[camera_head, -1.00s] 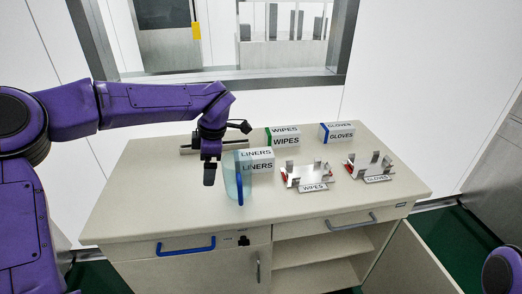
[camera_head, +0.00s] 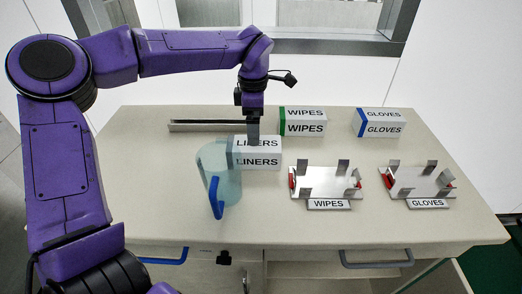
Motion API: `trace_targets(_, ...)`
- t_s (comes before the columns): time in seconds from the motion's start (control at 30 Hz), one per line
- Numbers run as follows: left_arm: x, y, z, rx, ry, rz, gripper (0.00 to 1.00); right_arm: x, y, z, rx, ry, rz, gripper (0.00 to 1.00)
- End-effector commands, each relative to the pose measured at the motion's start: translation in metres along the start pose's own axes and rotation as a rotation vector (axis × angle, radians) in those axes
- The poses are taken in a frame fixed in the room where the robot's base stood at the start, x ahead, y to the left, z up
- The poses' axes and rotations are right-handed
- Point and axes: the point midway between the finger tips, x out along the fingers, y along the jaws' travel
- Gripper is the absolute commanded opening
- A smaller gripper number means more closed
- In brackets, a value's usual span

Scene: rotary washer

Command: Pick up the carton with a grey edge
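The LINERS carton (camera_head: 262,161) is white and stands on the counter, left of the middle. Its left edge looks grey, seen partly behind or through a translucent pale-blue jug (camera_head: 222,172) with a blue handle. My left gripper (camera_head: 253,138) points down at the carton's top, and a finger covers part of the upper LINERS lettering. I cannot tell whether its fingers are apart or touch the carton. The WIPES carton (camera_head: 305,122) has a green edge and the GLOVES carton (camera_head: 382,123) a blue edge. My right gripper is not in view.
Metal holders labelled WIPES (camera_head: 326,183) and GLOVES (camera_head: 420,182) stand at the right front. A long metal rail (camera_head: 205,126) lies behind the jug. The counter (camera_head: 150,215) is clear at front left. Drawers and an open cabinet lie below.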

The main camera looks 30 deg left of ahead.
Motion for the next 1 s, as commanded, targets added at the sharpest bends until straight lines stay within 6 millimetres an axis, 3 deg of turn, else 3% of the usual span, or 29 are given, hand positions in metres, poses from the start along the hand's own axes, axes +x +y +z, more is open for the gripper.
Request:
trace_targets(0.5, 0.082, -0.001, 0.002, -0.001, 0.006, -0.007, 1.00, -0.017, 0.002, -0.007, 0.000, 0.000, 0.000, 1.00)
trace_targets(0.77, 0.088, -0.001, 0.002, -0.001, 0.004, -0.005, 1.00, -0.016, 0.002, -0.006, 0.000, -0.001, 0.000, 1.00)
trace_targets(0.93, 0.088, -0.001, 0.002, -0.001, 0.004, -0.005, 0.48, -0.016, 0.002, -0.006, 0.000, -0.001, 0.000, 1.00)
trace_targets(1.0, 0.087, 0.000, 0.003, -0.001, 0.004, -0.004, 0.37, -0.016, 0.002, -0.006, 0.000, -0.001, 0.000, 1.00)
